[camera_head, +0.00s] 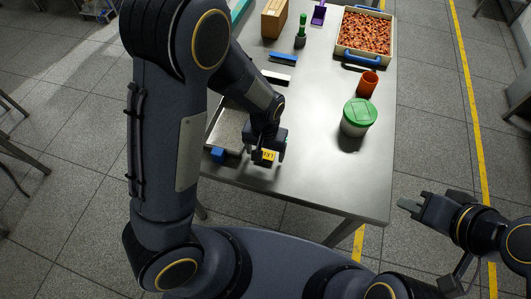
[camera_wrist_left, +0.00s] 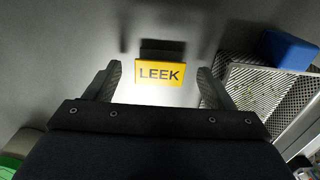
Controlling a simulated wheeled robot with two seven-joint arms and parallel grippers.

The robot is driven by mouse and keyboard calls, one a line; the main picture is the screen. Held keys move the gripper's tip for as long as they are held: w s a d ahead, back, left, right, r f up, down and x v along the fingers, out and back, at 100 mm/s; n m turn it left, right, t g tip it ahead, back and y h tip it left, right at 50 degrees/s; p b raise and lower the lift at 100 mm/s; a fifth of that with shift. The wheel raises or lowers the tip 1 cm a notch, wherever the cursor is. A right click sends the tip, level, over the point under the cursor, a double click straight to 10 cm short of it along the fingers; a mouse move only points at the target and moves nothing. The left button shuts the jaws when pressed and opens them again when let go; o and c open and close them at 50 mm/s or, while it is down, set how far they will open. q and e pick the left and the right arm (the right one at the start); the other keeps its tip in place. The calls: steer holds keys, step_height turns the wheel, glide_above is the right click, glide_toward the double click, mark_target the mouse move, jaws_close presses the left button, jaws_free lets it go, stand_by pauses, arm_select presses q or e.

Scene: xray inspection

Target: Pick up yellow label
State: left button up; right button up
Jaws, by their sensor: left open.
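The yellow label (camera_wrist_left: 160,73) reads "LEEK" in dark letters in the left wrist view. It stands up from the table in front of a dark block or holder, and it shows small in the head view (camera_head: 267,156). My left gripper (camera_wrist_left: 158,82) is open, with one finger on each side of the label and a visible gap to both. In the head view the left gripper is above the table's near part, at the label. My right gripper (camera_head: 410,205) is off the table at the right, apparently empty; its finger gap is unclear.
The steel table (camera_head: 310,180) is clear right of the label. A perforated metal tray (camera_wrist_left: 255,95) with a blue handle (camera_wrist_left: 288,48) lies close by.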

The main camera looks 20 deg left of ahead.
arm_select(q)
steer(key=shift+f, duration=0.2)
stand_by(0.3)
steer(key=c, duration=1)
